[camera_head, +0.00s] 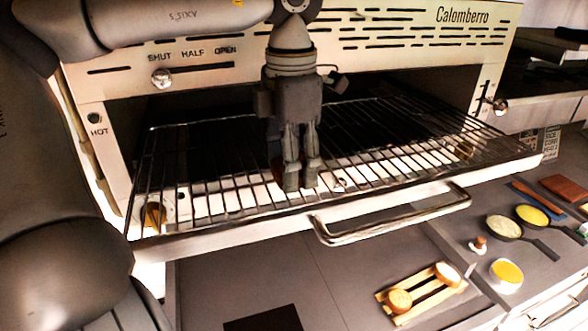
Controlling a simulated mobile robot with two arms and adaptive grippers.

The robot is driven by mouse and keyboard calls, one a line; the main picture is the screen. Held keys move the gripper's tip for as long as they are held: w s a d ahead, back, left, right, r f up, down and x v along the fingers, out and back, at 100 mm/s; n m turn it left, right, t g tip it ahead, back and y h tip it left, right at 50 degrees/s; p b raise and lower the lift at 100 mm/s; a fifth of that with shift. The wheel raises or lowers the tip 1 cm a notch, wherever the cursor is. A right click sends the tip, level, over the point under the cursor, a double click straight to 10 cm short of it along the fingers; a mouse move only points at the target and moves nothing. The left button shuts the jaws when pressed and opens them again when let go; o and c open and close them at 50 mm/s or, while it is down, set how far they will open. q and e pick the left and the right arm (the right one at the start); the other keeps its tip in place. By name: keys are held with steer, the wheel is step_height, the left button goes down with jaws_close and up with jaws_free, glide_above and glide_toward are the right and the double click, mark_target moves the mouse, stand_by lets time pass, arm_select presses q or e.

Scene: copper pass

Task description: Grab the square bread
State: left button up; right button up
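My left gripper (301,186) points down over the wire rack (400,160) of the open toaster oven. Its two fingers are close together near the rack bars, with a narrow gap between them. A small reddish-brown edge (277,172) shows just left of and behind the fingers. It may be part of the square bread, but the gripper hides most of that spot and I cannot tell. I cannot make out whether anything is between the fingers. My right gripper is not in view.
The oven's metal handle (390,222) sticks out at the front. Below right, a wooden rack (420,291) holds two round pieces. Two small pans (503,226), a bowl of yellow food (506,272) and a brown block (564,187) stand on the right counter.

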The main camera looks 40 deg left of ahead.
arm_select(q)
steer(key=shift+c, duration=1.3)
